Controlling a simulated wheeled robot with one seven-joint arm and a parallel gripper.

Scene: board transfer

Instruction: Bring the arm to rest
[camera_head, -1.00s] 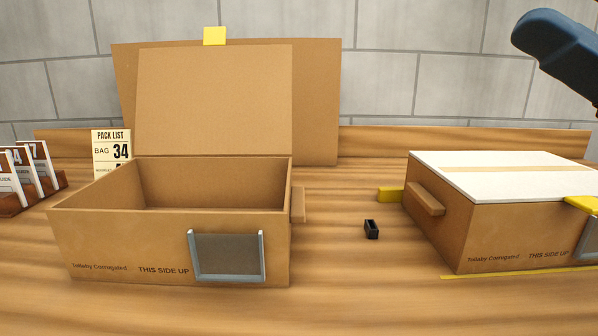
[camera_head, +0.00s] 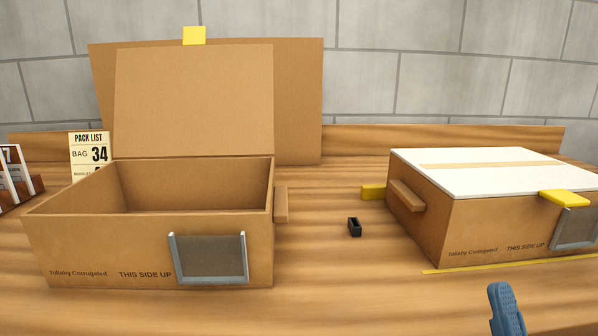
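Part of my gripper (camera_head: 506,308) shows at the bottom right edge of the head view as one blue, ridged finger pointing up. It is in front of the closed box on the right, apart from it in the picture. The other finger and the rest of my arm are out of view, so I cannot see whether the gripper is open or shut or holds anything.
An open, empty-looking cardboard box (camera_head: 150,240) stands at the left, lid up. A closed box (camera_head: 420,222) with a white top (camera_head: 480,180) stands right. A small black holder (camera_head: 354,227) sits between them. A pack list card (camera_head: 90,155) stands behind left.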

